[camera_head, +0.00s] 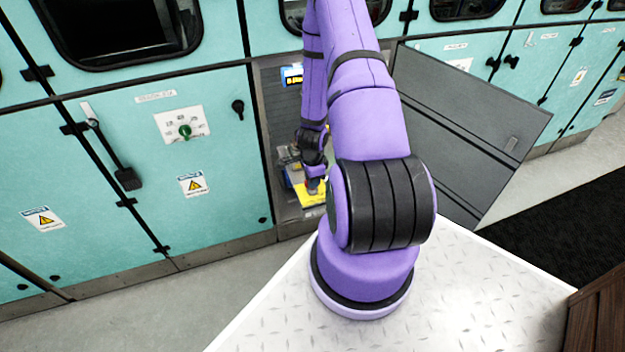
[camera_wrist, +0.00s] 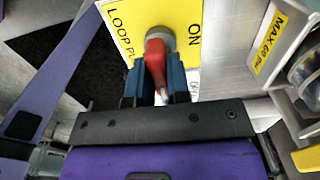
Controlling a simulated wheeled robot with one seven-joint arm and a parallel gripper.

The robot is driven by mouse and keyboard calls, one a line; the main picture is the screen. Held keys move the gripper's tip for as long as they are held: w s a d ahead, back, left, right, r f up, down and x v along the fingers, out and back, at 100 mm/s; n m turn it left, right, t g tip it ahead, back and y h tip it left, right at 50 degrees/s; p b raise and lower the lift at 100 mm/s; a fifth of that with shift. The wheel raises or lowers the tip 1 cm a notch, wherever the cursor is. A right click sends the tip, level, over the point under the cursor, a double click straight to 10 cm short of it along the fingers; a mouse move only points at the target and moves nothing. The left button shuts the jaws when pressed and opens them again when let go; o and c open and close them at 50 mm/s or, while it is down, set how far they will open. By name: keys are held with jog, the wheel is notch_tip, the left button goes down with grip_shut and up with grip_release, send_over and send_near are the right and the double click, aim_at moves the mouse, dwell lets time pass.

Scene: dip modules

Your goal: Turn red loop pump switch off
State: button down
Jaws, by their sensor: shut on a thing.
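The red loop pump switch (camera_wrist: 155,58) shows in the wrist view as a red lever on a round grey base. It is mounted on a yellow plate (camera_wrist: 120,22) lettered "LOOP PU..." and "ON"; the rest of the lettering is hidden. My gripper (camera_wrist: 154,80) is shut on the red lever, with one blue finger on each side of it. The lever points from its base down toward my gripper in that view. In the head view the yellow plate (camera_head: 312,193) sits low inside an open cabinet, and my arm hides the switch there.
A grey cabinet door (camera_head: 468,125) stands open to the right of my arm. In the wrist view a grey housing with a yellow "MAX 60 PSI" label (camera_wrist: 268,42) and a round clear part (camera_wrist: 306,75) lie close on the right. Teal cabinets (camera_head: 140,170) line the wall.

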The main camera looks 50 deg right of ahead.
dwell(0.4)
jog(key=c, duration=1.1)
grip_release()
notch_tip(320, 180, up, 11)
jog(key=shift+f, duration=0.1)
